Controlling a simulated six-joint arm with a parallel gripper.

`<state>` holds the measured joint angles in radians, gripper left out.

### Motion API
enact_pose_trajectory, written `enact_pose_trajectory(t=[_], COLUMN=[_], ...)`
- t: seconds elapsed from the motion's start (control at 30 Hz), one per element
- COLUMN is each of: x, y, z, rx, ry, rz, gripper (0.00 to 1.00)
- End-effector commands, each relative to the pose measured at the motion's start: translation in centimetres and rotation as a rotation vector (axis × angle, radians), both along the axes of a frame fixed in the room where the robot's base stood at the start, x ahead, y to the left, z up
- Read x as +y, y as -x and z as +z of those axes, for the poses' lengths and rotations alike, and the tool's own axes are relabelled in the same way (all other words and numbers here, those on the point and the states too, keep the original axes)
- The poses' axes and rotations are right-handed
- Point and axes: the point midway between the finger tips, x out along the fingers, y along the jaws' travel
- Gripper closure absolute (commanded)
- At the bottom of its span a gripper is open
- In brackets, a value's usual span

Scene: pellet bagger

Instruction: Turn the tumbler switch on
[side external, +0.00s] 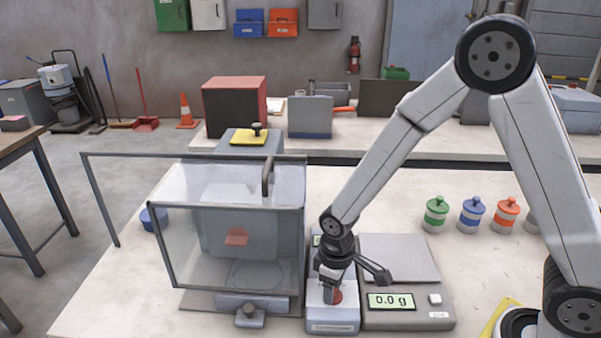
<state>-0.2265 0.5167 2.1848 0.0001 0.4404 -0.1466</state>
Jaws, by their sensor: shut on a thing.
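My gripper (331,292) points down over a narrow white box with a blue base (332,322), between the clear enclosure and the scale. It is shut on a small red knob (337,297) on top of that box. The fingers hide part of the knob, so I cannot tell which way it is set. I see no label that tells whether this knob is the tumbler switch. Another dark knob (250,311) sits at the front of the enclosure's base.
The clear enclosure (234,232) with its handle stands just left of my gripper. A scale (410,310) reading 0.0 g is close on the right. Several lidded jars (472,215) stand farther right. The front left of the white table is clear.

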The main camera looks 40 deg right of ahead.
Motion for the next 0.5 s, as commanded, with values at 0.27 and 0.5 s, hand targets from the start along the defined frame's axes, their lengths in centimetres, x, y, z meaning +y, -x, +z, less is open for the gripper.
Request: enact_pose_trajectory(t=[0.27,0.5], x=[0.00,0.00], y=[-0.06,-0.06], z=[0.04,0.04], rx=[-0.002,-0.002], ry=[-0.001,-0.001], rz=[-0.108,-0.129], gripper=[0.97,0.97])
